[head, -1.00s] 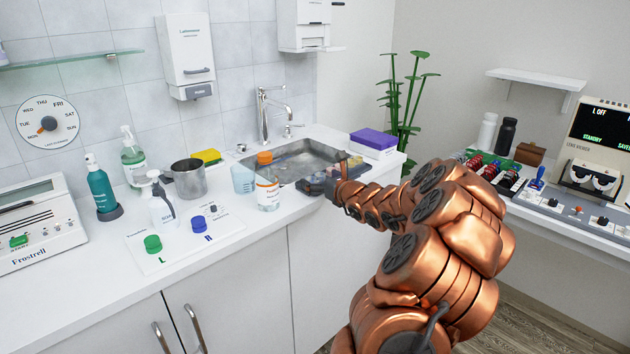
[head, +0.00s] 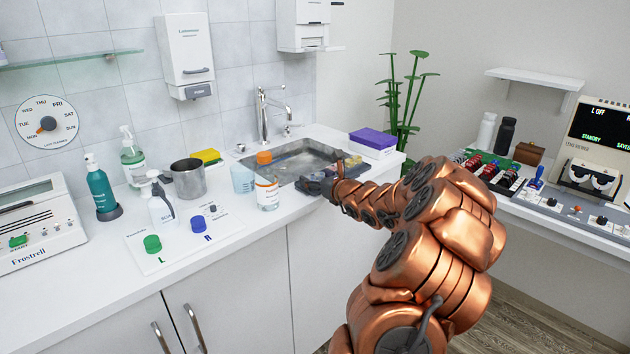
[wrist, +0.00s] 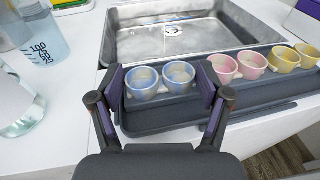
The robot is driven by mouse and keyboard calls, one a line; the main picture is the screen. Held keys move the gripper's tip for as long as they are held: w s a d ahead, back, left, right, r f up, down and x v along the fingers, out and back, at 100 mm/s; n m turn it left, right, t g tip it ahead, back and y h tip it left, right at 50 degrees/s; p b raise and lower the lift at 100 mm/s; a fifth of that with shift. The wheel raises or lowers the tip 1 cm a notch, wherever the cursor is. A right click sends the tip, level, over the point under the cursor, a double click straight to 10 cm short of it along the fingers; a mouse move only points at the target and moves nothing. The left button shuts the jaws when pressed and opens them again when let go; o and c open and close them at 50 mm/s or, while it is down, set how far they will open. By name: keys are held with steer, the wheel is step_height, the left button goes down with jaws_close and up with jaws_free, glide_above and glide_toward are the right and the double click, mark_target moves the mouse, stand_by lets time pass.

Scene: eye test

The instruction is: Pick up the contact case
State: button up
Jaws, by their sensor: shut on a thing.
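The contact case (wrist: 146,90) is a pair of joined, open blue-and-white cups at the left end of a dark tray (wrist: 140,128) in the wrist view. My gripper (wrist: 162,86) is shut on this blue pair, with one purple-padded finger at each side. The case still appears within the tray; I cannot tell whether it touches the tray floor. A pink pair (wrist: 238,68) and a yellow pair (wrist: 293,58) sit to its right in the tray. In the head view, my gripper (head: 335,184) is at the tray (head: 313,188), and the case is too small to make out.
The sink (head: 290,163) lies just behind the tray. An orange-capped bottle (head: 267,190) and a clear measuring cup (head: 243,179) stand to the left. A purple-topped box (head: 373,142) is behind to the right. The counter's front edge is close to the tray.

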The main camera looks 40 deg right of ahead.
steer(key=shift+r, duration=0.1)
steer(key=shift+r, duration=0.7)
steer(key=shift+c, duration=0.5)
step_height(320, 180, up, 2)
steer(key=f+v, duration=0.1)
steer(key=v, duration=1.5)
steer(key=shift+s+a+f, duration=0.1)
steer(key=shift+a+f, duration=0.05)
